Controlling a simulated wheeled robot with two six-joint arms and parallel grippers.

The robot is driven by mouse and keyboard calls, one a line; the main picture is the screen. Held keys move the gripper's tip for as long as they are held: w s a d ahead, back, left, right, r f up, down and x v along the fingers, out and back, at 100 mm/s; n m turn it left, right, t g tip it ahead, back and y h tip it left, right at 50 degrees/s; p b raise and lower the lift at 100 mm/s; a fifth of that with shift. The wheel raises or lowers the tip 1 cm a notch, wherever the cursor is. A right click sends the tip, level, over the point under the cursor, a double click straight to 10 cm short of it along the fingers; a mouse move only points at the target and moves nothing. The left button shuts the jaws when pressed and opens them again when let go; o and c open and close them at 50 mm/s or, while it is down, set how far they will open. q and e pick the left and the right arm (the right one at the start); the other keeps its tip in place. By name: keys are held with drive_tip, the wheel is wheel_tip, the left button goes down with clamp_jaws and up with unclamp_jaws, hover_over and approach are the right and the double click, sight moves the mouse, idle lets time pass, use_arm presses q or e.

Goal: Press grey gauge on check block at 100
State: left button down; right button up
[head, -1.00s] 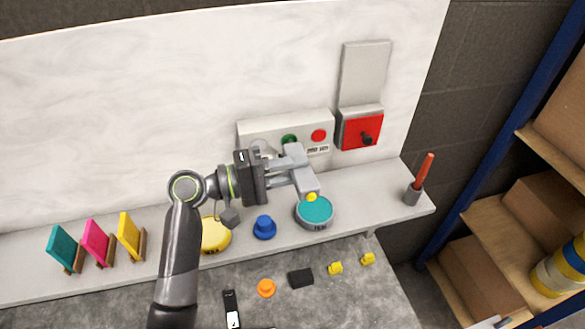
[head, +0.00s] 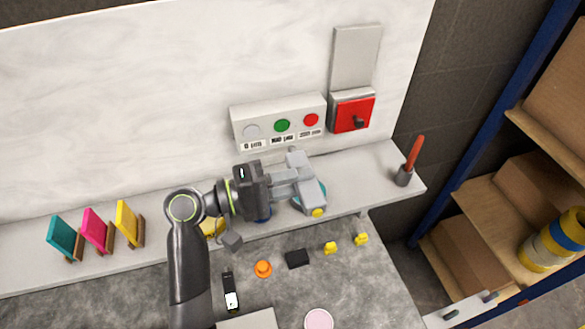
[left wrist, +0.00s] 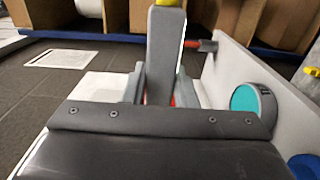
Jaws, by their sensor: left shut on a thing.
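My left gripper (head: 300,183) is shut on the grey gauge (head: 312,197), a grey bar with a yellow end. In the left wrist view the gauge (left wrist: 165,48) stands between the two fingers, its yellow end away from the wrist. The check block (head: 237,126) is the pale box against the white back wall, with a grey, a green (head: 282,126) and a red disc (head: 311,120) above small labels. The label under the green disc is too small to read surely. The gauge is below and right of the block, apart from it. My right gripper is not in view.
A teal-lidded tin (left wrist: 253,102) is mostly hidden under the gripper in the head view. A red switch box (head: 352,114) is right of the block. A red-handled tool stands in a cup (head: 404,178). Coloured panels stand at left. Small items lie on the grey bench (head: 375,290).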

use_arm(q)
drive_tip(key=shift+s+d, duration=0.15)
drive_tip(key=shift+s, duration=0.4)
idle(0.7)
drive_tip(key=a+f+n+t+y, duration=0.1)
drive_tip(key=a+n+t+y, duration=0.1)
drive_tip(key=a, duration=0.4)
drive_tip(key=a+f+n+t+y+b, duration=0.1)
drive_tip(key=a+f+n+t+y, duration=0.1)
drive_tip(key=a, duration=0.5)
drive_tip(key=a+f+n+t+y+b, duration=0.1)
drive_tip(key=a+n+t+y, duration=0.3)
drive_tip(key=a+t, duration=0.2)
drive_tip(key=shift+s+a+f, duration=0.15)
drive_tip(key=shift+s+f, duration=0.1)
drive_tip(key=shift+f, duration=0.1)
drive_tip(key=shift+s+a+r+n, duration=0.1)
drive_tip(key=shift+a+r+n, duration=0.05)
drive_tip(key=shift+a+n, duration=0.2)
